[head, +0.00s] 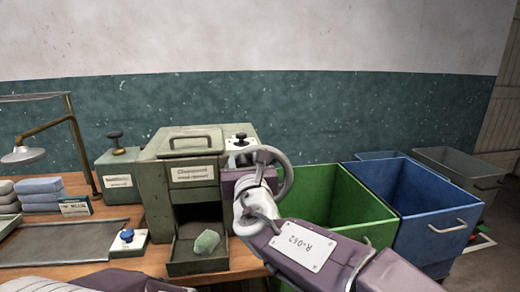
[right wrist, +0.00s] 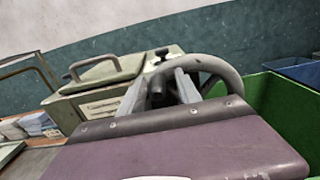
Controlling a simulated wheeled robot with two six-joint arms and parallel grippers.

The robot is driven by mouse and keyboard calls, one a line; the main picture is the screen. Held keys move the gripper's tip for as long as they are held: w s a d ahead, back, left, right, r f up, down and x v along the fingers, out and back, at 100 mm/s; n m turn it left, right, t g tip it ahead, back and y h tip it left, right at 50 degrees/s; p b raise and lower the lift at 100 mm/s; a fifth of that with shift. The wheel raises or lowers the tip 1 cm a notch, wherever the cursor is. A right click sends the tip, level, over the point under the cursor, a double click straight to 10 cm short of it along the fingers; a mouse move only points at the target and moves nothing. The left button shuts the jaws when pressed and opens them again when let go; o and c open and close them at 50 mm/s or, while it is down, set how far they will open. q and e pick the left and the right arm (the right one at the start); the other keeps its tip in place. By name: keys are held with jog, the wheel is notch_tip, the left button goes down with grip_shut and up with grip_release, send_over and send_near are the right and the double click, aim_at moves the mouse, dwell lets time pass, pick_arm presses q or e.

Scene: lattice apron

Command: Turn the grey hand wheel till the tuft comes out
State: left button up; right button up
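The grey hand wheel (head: 285,168) is on the right side of the green-grey machine (head: 153,195). It also shows in the right wrist view (right wrist: 225,73). My right gripper (head: 250,172) is at the wheel. In the right wrist view its two fingers (right wrist: 160,88) stand apart, with a dark handle-like part between them; I see no firm contact. A pale green tuft (head: 207,241) lies in the tray (head: 184,266) below the machine's front opening. My left gripper is not in view; only parts of my left arm show at the bottom left.
A green bin (head: 345,215) and a blue bin (head: 440,222) stand right of the table. The wall is behind.

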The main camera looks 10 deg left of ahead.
jog(key=shift+s, duration=0.35)
jog(key=b+v, duration=0.1)
jog(key=v, duration=0.6)
jog(key=shift+s, duration=0.2)
jog(key=shift+d+r, duration=0.1)
